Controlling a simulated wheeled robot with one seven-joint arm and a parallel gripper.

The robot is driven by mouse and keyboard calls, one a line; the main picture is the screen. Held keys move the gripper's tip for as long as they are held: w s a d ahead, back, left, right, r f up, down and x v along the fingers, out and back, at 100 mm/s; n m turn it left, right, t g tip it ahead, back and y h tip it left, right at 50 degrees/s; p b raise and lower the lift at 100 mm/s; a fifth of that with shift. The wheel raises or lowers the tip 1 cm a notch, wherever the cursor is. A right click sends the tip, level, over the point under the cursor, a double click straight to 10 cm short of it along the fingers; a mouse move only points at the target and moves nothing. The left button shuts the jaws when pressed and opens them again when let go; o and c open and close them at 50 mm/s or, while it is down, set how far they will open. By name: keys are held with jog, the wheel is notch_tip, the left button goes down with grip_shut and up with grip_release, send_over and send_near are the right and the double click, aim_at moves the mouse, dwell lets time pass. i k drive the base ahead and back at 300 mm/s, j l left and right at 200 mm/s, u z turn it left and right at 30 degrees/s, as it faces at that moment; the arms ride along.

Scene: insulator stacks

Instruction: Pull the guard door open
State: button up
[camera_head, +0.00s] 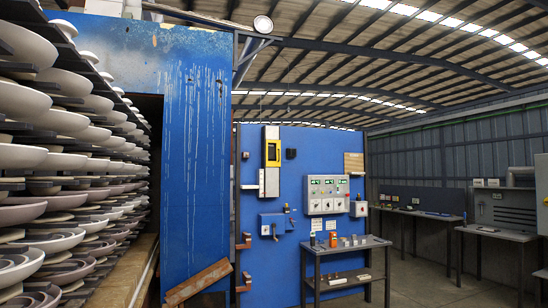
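My gripper is not in view. No part is plainly marked as the guard door, and I cannot tell which one it is. A tall unit with a yellow section (272,153) and a narrow pale lower part is mounted on the blue panel (301,151) in the middle. A small blue box (271,225) sits lower on the same panel. A large blue, paint-streaked upright panel (195,155) stands nearer on the left, beside a dark opening. I cannot tell whether any of these is a door or stands open.
Stacked pale ceramic discs (62,122) fill the left side. A tilted wooden board (198,281) leans low in front of the blue structure. A dark metal table (345,247) with small items stands before the panel, below a control box (328,194). Open floor (425,282) lies at right, before the benches.

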aim_at(269, 163)
jog(key=i+u, duration=0.15)
jog(key=u, duration=0.2)
jog(key=i, duration=5.35)
